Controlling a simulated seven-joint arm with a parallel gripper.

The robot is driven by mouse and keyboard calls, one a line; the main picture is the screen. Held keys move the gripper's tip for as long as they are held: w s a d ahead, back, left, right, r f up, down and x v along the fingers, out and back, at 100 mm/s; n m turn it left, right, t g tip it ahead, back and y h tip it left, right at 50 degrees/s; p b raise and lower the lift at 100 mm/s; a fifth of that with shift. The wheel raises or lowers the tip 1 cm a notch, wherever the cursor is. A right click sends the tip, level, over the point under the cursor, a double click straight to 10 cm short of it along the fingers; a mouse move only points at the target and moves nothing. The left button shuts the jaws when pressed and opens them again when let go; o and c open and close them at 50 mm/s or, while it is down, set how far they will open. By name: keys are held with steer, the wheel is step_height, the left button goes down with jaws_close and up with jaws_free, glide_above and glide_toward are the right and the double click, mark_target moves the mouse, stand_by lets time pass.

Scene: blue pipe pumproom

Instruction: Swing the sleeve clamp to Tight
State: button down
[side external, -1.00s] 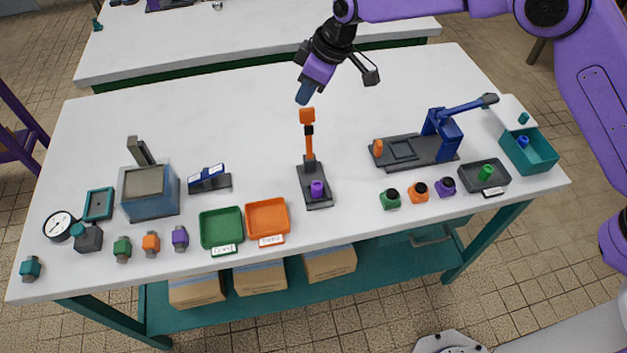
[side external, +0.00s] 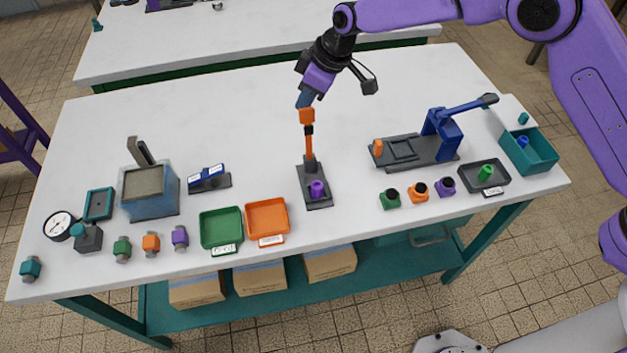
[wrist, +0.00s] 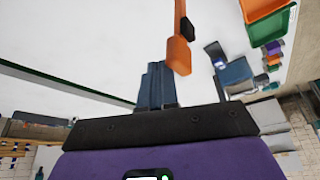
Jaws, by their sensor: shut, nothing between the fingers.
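The sleeve clamp (side external: 314,193) stands mid-table on a dark base plate. Its orange lever (side external: 309,143) points up and away from the base, with a wide orange tip and a black band below it. A purple sleeve (side external: 317,188) sits upright in the base. My gripper (side external: 305,99) is shut and empty, its blue fingers just behind the lever tip in the side view. In the wrist view the orange lever tip (wrist: 179,55) lies right beside the shut fingers (wrist: 156,84). I cannot tell whether they touch. No Tight mark is readable.
Green (side external: 221,245) and orange (side external: 268,232) trays stand left of the clamp's front. A blue-handled press (side external: 441,133) stands right, with several coloured fittings before it. A grey-blue box (side external: 150,193) is at left. The table behind the clamp is clear.

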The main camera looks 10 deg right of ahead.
steer(key=shift+s+f, duration=0.25)
steer(key=shift+f, duration=0.75)
steer(key=shift+s+a, duration=0.15)
steer(key=shift+s, duration=3.2)
steer(key=shift+s+r, duration=0.1)
steer(key=shift+s, duration=0.2)
steer(key=shift+r, duration=0.1)
step_height(320, 180, up, 6)
glide_above(310, 112)
steer(key=s, duration=0.3)
steer(key=shift+w, duration=0.15)
